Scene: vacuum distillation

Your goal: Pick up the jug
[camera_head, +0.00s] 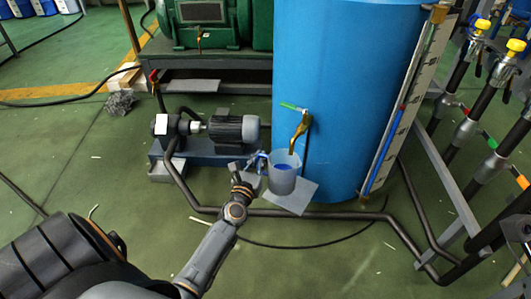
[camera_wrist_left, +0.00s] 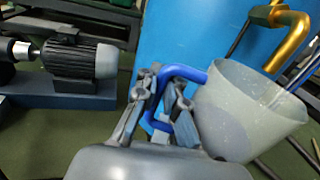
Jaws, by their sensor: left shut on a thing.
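The jug (camera_head: 283,177) is a pale, translucent grey cup with a blue handle, under the brass tap (camera_head: 299,132) of the blue tank (camera_head: 340,90). Whether the jug touches the grey plate (camera_head: 298,201) below is unclear. My right gripper is not in view.
A motor and pump (camera_head: 236,132) stand on a blue-grey base just left of the jug. Dark pipes (camera_head: 340,214) run along the floor in front of the tank. A sight gauge (camera_head: 405,105) and valve pipes (camera_head: 470,90) stand to the right. Green floor is open in front.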

